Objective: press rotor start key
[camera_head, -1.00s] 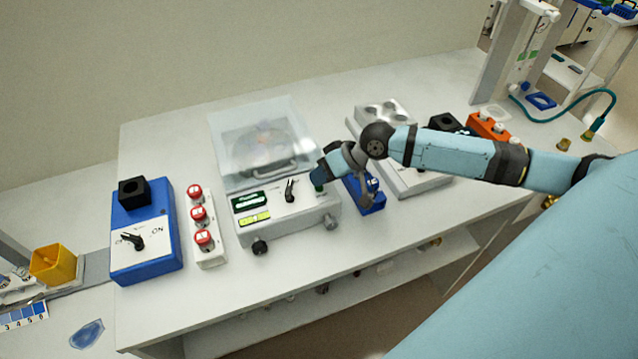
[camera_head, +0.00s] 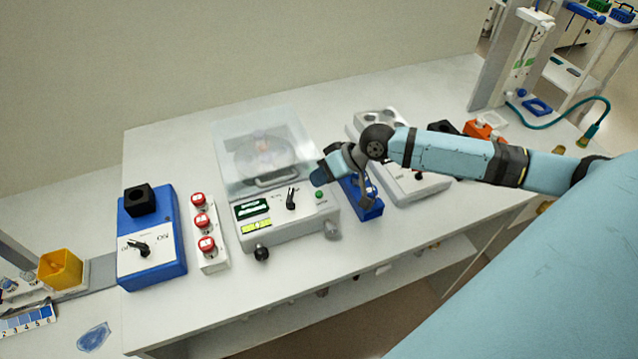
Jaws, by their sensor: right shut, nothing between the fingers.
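The rotor machine (camera_head: 300,221) is a white box on the bench, with a small display, a black lever and a clear lid over a rotor (camera_head: 262,150). A green round key (camera_head: 319,194) is in full view near the right end of its front panel. My right gripper (camera_head: 318,178) is shut and empty. Its tip shows just above the green key in the picture, with a small gap between them; its height over the panel is hard to judge. My left gripper is not in view.
Left of the machine stand a strip of red buttons (camera_head: 205,246) and a blue switch box (camera_head: 151,262). A blue holder (camera_head: 364,204) and a grey block with round wells (camera_head: 420,186) are close on the right. The front bench strip is clear.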

